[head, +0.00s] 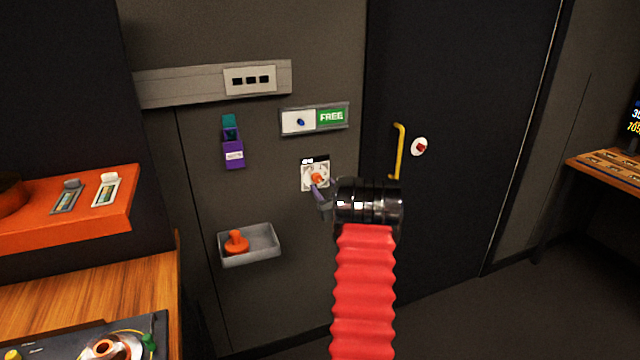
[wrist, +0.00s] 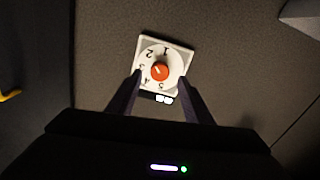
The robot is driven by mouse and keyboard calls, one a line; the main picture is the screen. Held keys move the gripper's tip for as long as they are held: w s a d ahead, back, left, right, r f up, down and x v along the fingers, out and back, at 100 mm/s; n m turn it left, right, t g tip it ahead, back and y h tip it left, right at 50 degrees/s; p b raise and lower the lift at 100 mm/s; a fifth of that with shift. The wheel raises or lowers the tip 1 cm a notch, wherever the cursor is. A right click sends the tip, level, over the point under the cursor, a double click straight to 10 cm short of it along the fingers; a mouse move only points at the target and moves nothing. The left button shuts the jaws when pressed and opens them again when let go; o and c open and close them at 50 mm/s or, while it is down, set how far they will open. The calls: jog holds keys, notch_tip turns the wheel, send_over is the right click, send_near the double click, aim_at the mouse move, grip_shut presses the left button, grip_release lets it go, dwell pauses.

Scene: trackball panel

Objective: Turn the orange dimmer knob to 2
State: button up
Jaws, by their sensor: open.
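The orange dimmer knob (head: 317,178) sits on a white square dial plate (head: 306,183) on the grey wall. In the wrist view the orange knob (wrist: 160,71) is at the centre of the white dial plate (wrist: 180,52), with numbers printed around it. The 1 and 2 are on the upper side of that view. I cannot make out clearly where the knob points. My gripper (wrist: 160,77) is open, with one finger on each side of the knob and visible gaps to it. In the head view my gripper (head: 319,192) is just below the knob, partly hidden by my wrist.
A sign reading FREE (head: 331,117) with a blue knob (head: 300,122) is above the dial. A grey tray (head: 262,245) with an orange object (head: 236,241) is at lower left. A purple holder (head: 233,152) is at left. A yellow door handle (head: 399,150) is at right.

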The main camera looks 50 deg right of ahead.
aim_at(318, 180)
jog(key=shift+x, duration=2.15)
jog(key=shift+c, duration=0.7)
jog(key=c, duration=0.9)
